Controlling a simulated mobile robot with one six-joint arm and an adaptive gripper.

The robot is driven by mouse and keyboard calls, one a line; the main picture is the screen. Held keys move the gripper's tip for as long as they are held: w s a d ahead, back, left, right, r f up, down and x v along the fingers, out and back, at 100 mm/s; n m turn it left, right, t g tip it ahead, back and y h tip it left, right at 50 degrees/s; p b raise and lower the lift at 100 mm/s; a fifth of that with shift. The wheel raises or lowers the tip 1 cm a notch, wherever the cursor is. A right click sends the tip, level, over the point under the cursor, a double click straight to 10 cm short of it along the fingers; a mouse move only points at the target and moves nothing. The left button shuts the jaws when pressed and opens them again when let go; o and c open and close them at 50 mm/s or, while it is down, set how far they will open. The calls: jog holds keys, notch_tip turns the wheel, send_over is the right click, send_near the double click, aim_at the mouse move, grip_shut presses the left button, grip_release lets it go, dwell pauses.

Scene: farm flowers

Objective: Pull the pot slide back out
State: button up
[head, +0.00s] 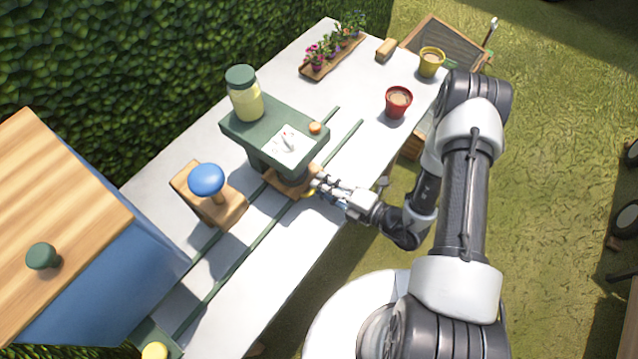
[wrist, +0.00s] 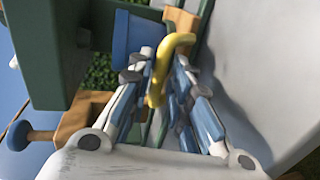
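The pot slide (head: 290,181) is a wooden piece low under the green filling machine (head: 262,130), in the middle of the table. Its hooked yellow handle (wrist: 162,68) shows in the wrist view. My gripper (head: 318,184) is at the table's front edge beside the slide. In the wrist view, my gripper (wrist: 162,75) has its fingers drawn together on both sides of the handle and appears shut on it. A blue pot-like thing (wrist: 136,36) stands just beyond the fingers by the wood (wrist: 184,20). The machine hides most of the slide in the head view.
Green rails (head: 262,235) run along the white table. A wooden block with a blue knob (head: 206,180) stands left of the machine. A red pot (head: 398,101), a yellow pot (head: 431,62) and a flower tray (head: 330,62) stand toward the far end.

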jog(key=shift+x, duration=0.95)
grip_shut()
